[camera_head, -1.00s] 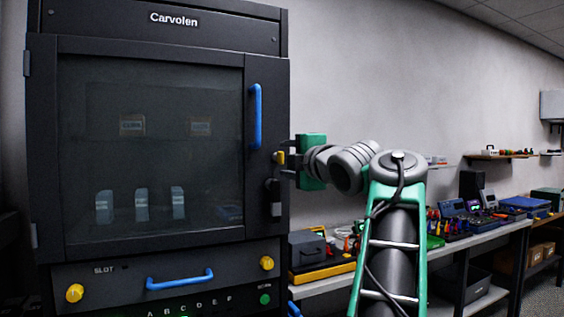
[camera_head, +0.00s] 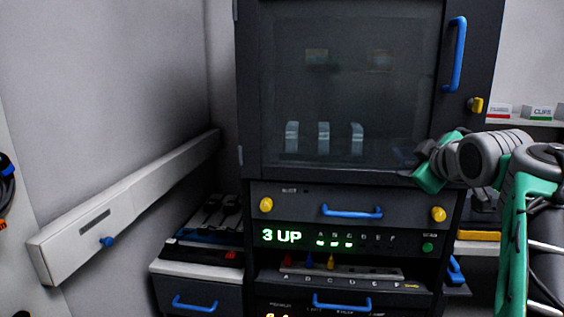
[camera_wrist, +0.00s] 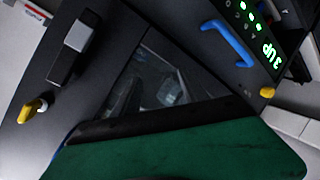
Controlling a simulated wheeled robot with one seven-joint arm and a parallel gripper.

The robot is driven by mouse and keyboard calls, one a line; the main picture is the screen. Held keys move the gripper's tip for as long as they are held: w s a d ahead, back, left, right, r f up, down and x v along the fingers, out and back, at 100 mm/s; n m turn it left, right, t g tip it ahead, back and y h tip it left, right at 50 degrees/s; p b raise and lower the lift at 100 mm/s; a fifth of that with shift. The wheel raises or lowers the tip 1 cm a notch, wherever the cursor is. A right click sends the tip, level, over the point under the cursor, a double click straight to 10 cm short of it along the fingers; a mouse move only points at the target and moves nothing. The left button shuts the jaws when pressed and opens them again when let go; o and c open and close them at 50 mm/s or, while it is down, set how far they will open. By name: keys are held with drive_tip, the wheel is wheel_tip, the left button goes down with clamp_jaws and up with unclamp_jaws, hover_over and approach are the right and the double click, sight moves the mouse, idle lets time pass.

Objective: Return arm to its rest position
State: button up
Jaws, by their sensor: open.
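My gripper (camera_head: 408,166) is on the right of the head view, in front of the lower right corner of the dark cabinet's glass door (camera_head: 345,85). Its jaws are open and nothing shows between them, though the fingers are dark and hard to make out. My grey and green arm (camera_head: 495,157) reaches in from the right edge, bent and not stretched out. In the wrist view, the green gripper body fills the bottom, with the cabinet front (camera_wrist: 110,25) tilted behind it.
The door has a blue handle (camera_head: 457,55) and a yellow knob (camera_head: 476,105). Below are a drawer with a blue handle (camera_head: 352,211), a lit "3 UP" display (camera_head: 282,236) and a lettered rack (camera_head: 345,271). A white wall rail (camera_head: 130,205) stands left. Shelving is close on the right.

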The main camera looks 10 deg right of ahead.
drive_tip(key=s+a+f+m+g+y+p, duration=0.2)
drive_tip(key=a+f+m+g+p, duration=0.15)
drive_tip(key=a+f, duration=0.7)
drive_tip(key=s+a+f+m+g+p, duration=0.2)
drive_tip(key=s+a+f+g, duration=0.1)
drive_tip(key=s+a+f, duration=0.3)
drive_tip(key=s+a+f+m+g+p, duration=0.1)
drive_tip(key=s+a+f+g, duration=0.3)
drive_tip(key=s+f, duration=0.6)
drive_tip(key=shift+s+a+f+m+p, duration=0.35)
drive_tip(key=shift+a+f+p, duration=0.3)
drive_tip(key=shift+a, duration=0.4)
